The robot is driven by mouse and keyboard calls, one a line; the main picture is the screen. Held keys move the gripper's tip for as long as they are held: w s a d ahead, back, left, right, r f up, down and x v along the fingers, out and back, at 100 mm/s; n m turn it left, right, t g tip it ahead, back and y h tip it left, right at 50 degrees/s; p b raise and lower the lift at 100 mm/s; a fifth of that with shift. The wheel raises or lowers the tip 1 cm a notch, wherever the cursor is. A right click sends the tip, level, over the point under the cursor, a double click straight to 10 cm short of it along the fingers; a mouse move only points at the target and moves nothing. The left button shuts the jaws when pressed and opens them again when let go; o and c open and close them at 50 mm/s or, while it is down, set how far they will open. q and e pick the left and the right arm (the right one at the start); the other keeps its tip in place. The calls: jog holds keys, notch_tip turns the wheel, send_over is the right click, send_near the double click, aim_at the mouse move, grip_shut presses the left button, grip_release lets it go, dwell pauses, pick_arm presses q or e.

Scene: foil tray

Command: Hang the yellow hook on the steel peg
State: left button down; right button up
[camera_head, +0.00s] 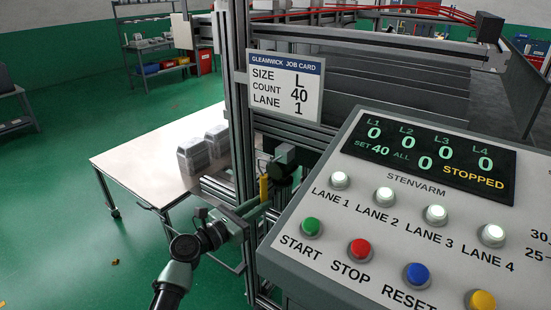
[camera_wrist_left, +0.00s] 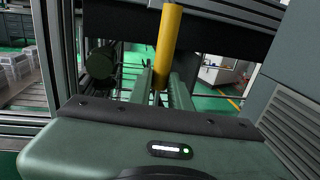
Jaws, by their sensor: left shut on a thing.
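The yellow hook (camera_head: 264,188) shows as a narrow upright yellow piece beside the metal frame post. My left gripper (camera_head: 262,207) comes in from the lower left and is shut on it. In the left wrist view the hook (camera_wrist_left: 168,42) stands up as a yellow rod between the two fingers of the left gripper (camera_wrist_left: 160,88). I cannot make out the steel peg in either view. My right gripper is not in view.
A control panel (camera_head: 335,220) with coloured buttons fills the right side, close to my left gripper. A metal post (camera_head: 240,100) carries a job card (camera_head: 285,85). A dark cylinder (camera_wrist_left: 100,62) sits left of the hook.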

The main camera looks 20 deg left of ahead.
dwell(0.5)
pick_arm(q)
jog(key=shift+w+a+b+x, duration=0.1)
jog(key=shift+a+b+x, duration=0.1)
jog(key=shift+x, duration=0.7)
jog(key=shift+w+a+b+x, duration=0.1)
jog(key=shift+b+x, duration=0.15)
jog(key=shift+x, duration=0.65)
jog(key=shift+a+b+x, duration=0.1)
jog(key=shift+b+x, duration=0.1)
jog(key=shift+x, duration=0.75)
jog(key=shift+f+b, duration=0.65)
jog(key=shift+f, duration=0.4)
dwell(0.6)
dwell(0.4)
jog(key=c, duration=1.2)
grip_release()
jog(key=shift+c, duration=0.2)
jog(key=shift+s, duration=0.1)
